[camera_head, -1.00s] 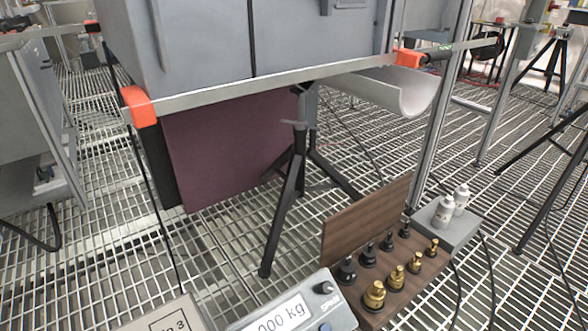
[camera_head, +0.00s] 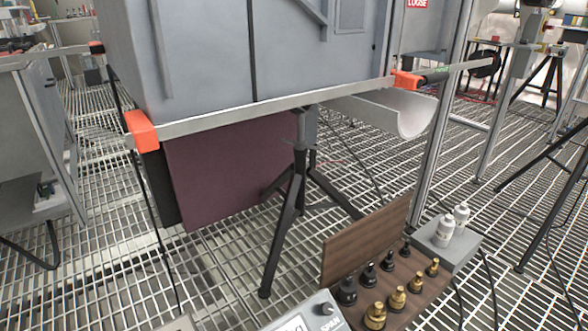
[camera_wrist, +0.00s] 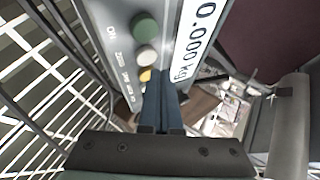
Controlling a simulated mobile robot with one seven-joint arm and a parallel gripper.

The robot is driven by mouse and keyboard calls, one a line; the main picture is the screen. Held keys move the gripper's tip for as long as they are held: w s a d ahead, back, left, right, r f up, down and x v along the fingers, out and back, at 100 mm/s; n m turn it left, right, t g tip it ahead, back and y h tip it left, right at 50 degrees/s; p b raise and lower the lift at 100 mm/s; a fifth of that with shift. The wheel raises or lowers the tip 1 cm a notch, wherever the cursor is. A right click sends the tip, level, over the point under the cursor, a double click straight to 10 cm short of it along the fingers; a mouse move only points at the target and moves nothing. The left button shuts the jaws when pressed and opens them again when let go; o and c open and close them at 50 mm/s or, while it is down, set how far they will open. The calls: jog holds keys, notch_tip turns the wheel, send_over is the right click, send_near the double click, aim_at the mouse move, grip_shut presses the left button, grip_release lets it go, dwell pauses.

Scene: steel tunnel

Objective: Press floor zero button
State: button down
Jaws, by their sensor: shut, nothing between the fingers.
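A grey scale panel (camera_wrist: 118,18) fills the upper middle of the wrist view. It has a display (camera_wrist: 197,35) reading 0.000 kg and a column of round buttons: a green one (camera_wrist: 144,26), a white one (camera_wrist: 147,55) and a yellow one (camera_wrist: 146,75). Side labels include ON and what looks like ZERO. My gripper (camera_wrist: 165,76) is shut and empty, its dark fingertips over the panel close to the yellow and white buttons. I cannot tell whether they touch. Lower buttons are hidden behind the fingers. In the head view only the scale's top corner (camera_head: 312,309) shows, without my gripper.
Beside the scale, a wooden board (camera_head: 362,242) stands behind black and brass weights (camera_head: 397,298). White bottles (camera_head: 445,230) stand on a grey box (camera_head: 457,250).

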jog(key=shift+s+d+r+p, duration=0.3)
jog(key=shift+s+r, duration=0.05)
jog(key=shift+r, duration=0.3)
jog(key=shift+s+d+r+p, duration=0.25)
jog(key=shift+s+r, duration=0.15)
jog(key=shift+r, duration=0.3)
jog(key=shift+s+d+r+p, duration=0.3)
jog(key=shift+s+r, duration=0.05)
jog(key=shift+r, duration=0.3)
